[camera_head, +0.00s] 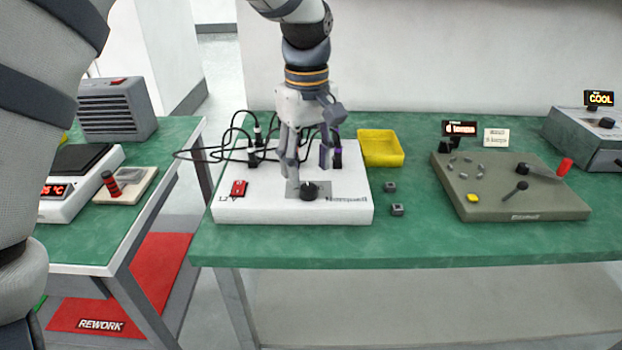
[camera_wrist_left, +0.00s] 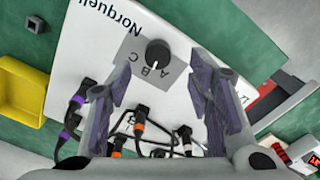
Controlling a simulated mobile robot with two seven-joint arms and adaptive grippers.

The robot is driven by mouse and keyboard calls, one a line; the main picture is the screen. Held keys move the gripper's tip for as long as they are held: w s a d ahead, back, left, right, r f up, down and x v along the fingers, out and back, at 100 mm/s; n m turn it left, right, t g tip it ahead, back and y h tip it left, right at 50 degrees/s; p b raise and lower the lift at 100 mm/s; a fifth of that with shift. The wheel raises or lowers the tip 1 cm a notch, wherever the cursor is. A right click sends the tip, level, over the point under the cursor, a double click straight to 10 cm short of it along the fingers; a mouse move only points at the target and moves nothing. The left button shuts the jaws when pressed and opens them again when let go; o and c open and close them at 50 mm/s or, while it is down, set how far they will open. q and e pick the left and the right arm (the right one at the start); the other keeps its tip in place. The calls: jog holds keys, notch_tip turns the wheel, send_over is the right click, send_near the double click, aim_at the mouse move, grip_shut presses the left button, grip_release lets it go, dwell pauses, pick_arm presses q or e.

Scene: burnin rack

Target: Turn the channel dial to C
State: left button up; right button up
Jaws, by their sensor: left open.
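The channel dial (camera_head: 309,190) is a round black knob on a grey plate (camera_head: 322,185) at the front of a white panel (camera_head: 350,208). In the left wrist view the dial (camera_wrist_left: 158,53) has the letters A, B and C printed beside it on its plate (camera_wrist_left: 168,73). I cannot tell for certain which letter it points to. My left gripper (camera_head: 308,166) is above and just behind the dial, pointing down. In the left wrist view its fingers (camera_wrist_left: 160,85) are spread apart with nothing between them, and the dial lies just beyond the tips. My right gripper is not in view.
Black cables and plugs (camera_head: 252,158) stand at the panel's back, behind my gripper. A red switch (camera_head: 239,188) is left of the dial. A yellow bin (camera_head: 381,147) and two small grey blocks (camera_head: 397,210) lie to the right. A grey-green board (camera_head: 520,206) stands farther right.

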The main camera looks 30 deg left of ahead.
aim_at(308, 187)
pick_arm(q)
notch_tip(308, 187, down, 5)
jog(key=shift+w+r, duration=0.1)
jog(key=shift+r, duration=0.1)
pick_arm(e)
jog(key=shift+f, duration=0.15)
pick_arm(q)
grip_shut()
